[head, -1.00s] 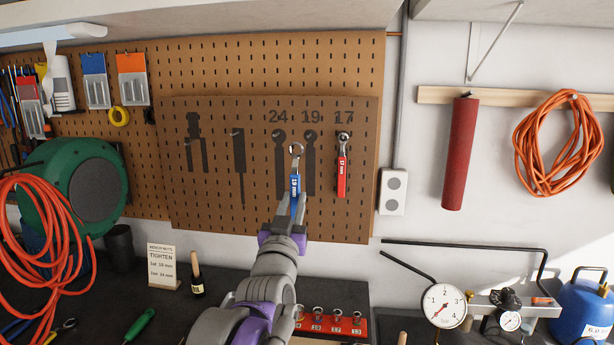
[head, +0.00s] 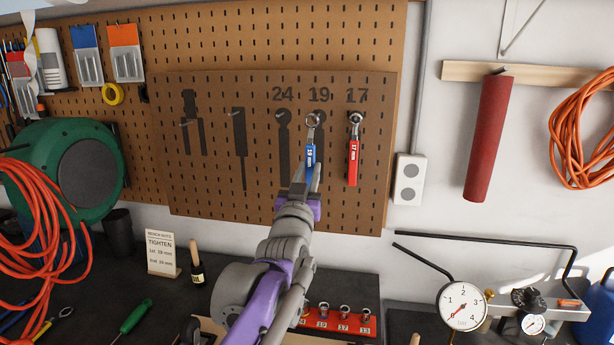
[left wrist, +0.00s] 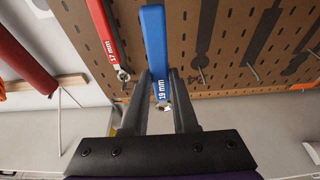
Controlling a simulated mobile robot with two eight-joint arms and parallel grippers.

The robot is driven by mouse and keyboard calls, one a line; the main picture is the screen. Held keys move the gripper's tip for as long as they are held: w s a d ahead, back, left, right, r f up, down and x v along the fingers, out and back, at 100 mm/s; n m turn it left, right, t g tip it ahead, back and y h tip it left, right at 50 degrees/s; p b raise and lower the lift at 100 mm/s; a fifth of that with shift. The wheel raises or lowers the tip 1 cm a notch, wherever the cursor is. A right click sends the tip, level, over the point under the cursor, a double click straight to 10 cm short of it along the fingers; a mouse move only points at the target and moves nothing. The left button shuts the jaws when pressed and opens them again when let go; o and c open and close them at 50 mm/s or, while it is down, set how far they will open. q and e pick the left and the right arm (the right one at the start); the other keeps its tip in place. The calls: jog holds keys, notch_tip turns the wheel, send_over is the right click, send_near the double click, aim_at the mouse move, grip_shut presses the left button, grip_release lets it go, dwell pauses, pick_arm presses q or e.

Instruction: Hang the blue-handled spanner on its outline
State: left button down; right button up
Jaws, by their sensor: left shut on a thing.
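In the left wrist view the blue handle (left wrist: 154,38) runs between the fingers (left wrist: 160,100). My right gripper is not in view.
A red 17 mm spanner (head: 353,162) hangs close to the right. The 24 outline (head: 284,140) to the left is empty, as are two tool outlines farther left. A red socket rack (head: 335,320), pressure gauge (head: 462,306) and green reel (head: 65,178) are around the bench.

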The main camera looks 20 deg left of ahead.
pick_arm(q)
jog(key=shift+w+a+f, duration=0.1)
jog(key=shift+w+a, duration=0.15)
jog(key=shift+w, duration=0.65)
jog(key=shift+w+a+f, duration=0.1)
jog(key=shift+w+a, duration=0.1)
jog(key=shift+w, duration=0.65)
jog(key=shift+w+a, duration=0.2)
jog(key=shift+w, duration=0.55)
jog(key=shift+w+a, duration=0.2)
jog(key=shift+w, duration=0.5)
jog(key=shift+w+a+f, duration=0.1)
jog(key=shift+w+a, duration=0.05)
jog(key=shift+w, duration=0.5)
jog(key=c, duration=0.6)
grip_release()
jog(key=shift+s+f, duration=0.1)
